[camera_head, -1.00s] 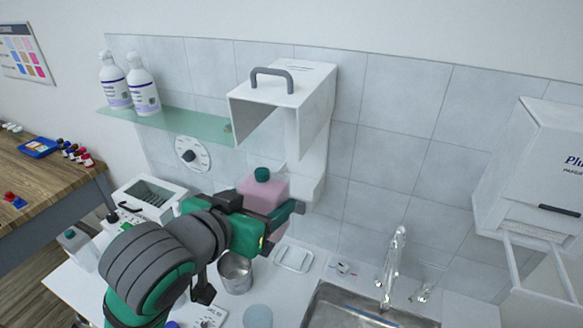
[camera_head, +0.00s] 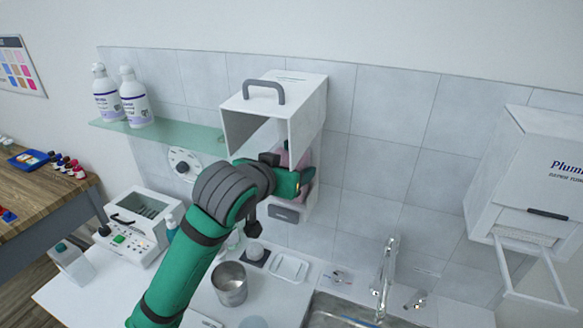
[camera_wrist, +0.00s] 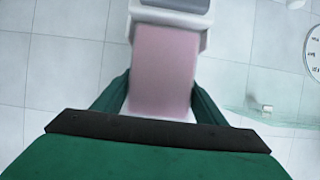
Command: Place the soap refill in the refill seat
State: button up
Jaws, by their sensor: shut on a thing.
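The pink soap refill (camera_head: 301,158) is in my gripper (camera_head: 297,182), at the wall dispenser under its raised white cover (camera_head: 306,112). Much of the refill is hidden behind my gripper in the head view. In the wrist view the pink refill (camera_wrist: 163,65) lies between my two green fingers (camera_wrist: 163,92), which are shut on it. Its far end meets the white and grey dispenser part (camera_wrist: 172,17) there. The refill seat is hidden by my gripper and the refill, so I cannot tell whether the refill rests in it. The dispenser's grey push bar (camera_head: 284,213) shows below my gripper.
A glass shelf (camera_head: 165,136) with two white bottles (camera_head: 121,97) is on the wall to the left. A metal cup (camera_head: 230,284), a white soap dish (camera_head: 289,267) and a sink tap (camera_head: 384,275) are below. A towel dispenser (camera_head: 535,175) hangs at the right.

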jog(key=shift+w+d, duration=0.3)
jog(key=shift+w, duration=0.5)
jog(key=shift+f, duration=0.35)
jog(key=o, duration=1.2)
jog(key=shift+s+a+r, duration=0.1)
jog(key=v, duration=1.1)
jog(key=shift+s+a+r, duration=0.1)
jog(key=shift+s+r, duration=0.1)
jog(key=shift+s, duration=0.15)
